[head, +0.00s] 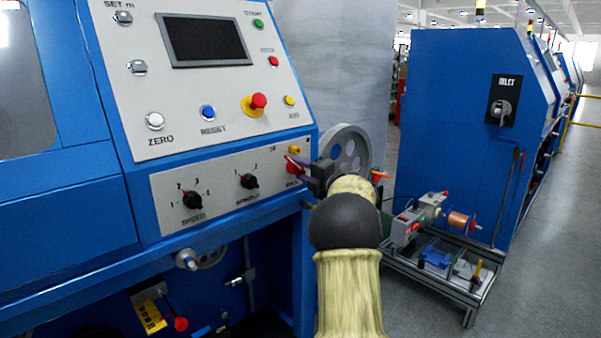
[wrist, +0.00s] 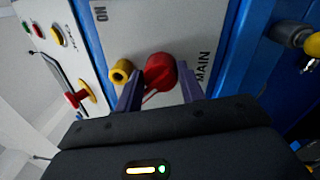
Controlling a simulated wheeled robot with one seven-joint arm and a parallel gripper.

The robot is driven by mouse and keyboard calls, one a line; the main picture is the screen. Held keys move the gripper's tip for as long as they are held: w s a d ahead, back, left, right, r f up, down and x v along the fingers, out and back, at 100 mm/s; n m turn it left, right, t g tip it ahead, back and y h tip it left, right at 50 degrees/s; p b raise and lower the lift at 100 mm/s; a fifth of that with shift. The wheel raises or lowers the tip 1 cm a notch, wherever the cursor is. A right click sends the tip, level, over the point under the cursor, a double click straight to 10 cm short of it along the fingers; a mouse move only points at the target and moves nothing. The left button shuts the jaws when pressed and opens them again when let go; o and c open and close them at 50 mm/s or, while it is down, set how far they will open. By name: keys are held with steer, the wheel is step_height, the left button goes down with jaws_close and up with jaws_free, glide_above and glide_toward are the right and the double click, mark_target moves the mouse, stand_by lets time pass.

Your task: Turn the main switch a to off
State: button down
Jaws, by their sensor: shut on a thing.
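The main switch is a red rotary knob (wrist: 160,72) on a grey panel. In the wrist view it sits between my two dark fingers, next to a "MAIN" label, with "ON" printed on the panel. In the head view the red knob (head: 292,168) shows at the right end of the lower panel, partly hidden by my gripper (head: 302,166). My gripper (wrist: 160,92) is shut on the knob, one finger on each side. The knob's exact setting is hard to read.
A small yellow knob (wrist: 121,72) is close beside the red one. The speed dial (head: 192,199) and another dial (head: 249,181) are on the same panel. A grey wheel (head: 347,150) is behind my gripper. A low cart (head: 465,290) stands to the right.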

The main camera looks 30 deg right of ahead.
steer(key=shift+a+f, duration=0.3)
steer(key=c, duration=0.9)
jaws_free()
steer(key=shift+r, duration=0.1)
steer(key=shift+r, duration=0.15)
